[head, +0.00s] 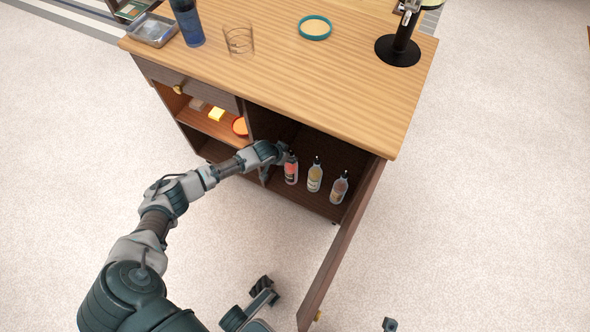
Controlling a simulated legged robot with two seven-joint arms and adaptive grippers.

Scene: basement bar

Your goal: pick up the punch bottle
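Three small bottles stand upright in a row on the floor of the open cabinet compartment: one with a red label (291,171), one with yellowish contents (314,178) and one with an orange-brown label (338,189). The labels are too small to read, so I cannot tell by name which is the punch bottle. My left gripper (279,160) reaches into the compartment at the left side of the red-labelled bottle, close to its upper part. Whether it touches the bottle or how wide its fingers are is unclear. Dark mechanical parts of mine show at the bottom edge; I cannot clearly make out my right gripper.
The cabinet door (343,245) stands open on the right. The wooden top (300,75) overhangs the bottles and carries a blue bottle (187,22), a glass (239,40), a teal-rimmed round dish (315,28) and a black-based stand (398,50). Shelves to the left hold small items.

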